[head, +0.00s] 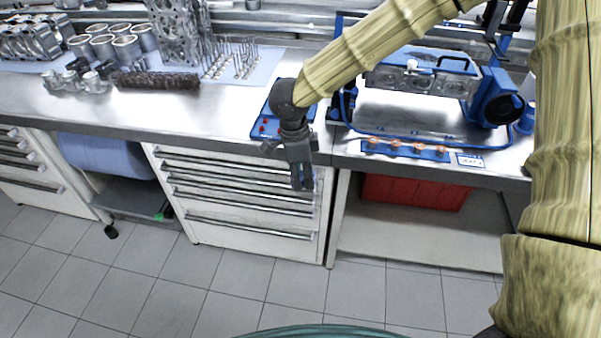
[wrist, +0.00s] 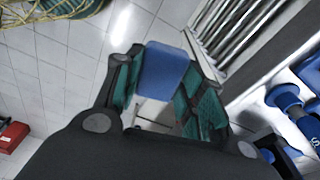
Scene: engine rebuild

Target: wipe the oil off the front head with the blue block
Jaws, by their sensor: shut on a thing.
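My gripper (head: 302,182) hangs in front of the bench edge, pointing down, above the floor and before the drawer fronts. In the wrist view, its green-padded fingers (wrist: 160,95) are shut on the blue block (wrist: 163,70). Little of the block shows in the head view. A metal engine head (head: 385,80) lies at the blue stand on the right bench, up and to the right of my gripper. My gripper is well apart from the head.
A blue tray (head: 265,130) lies at the bench edge behind my gripper. A blue strip with copper-coloured parts (head: 397,149) lies before the stand. Pistons, cylinders and a dark shaft (head: 158,80) stand on the left bench.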

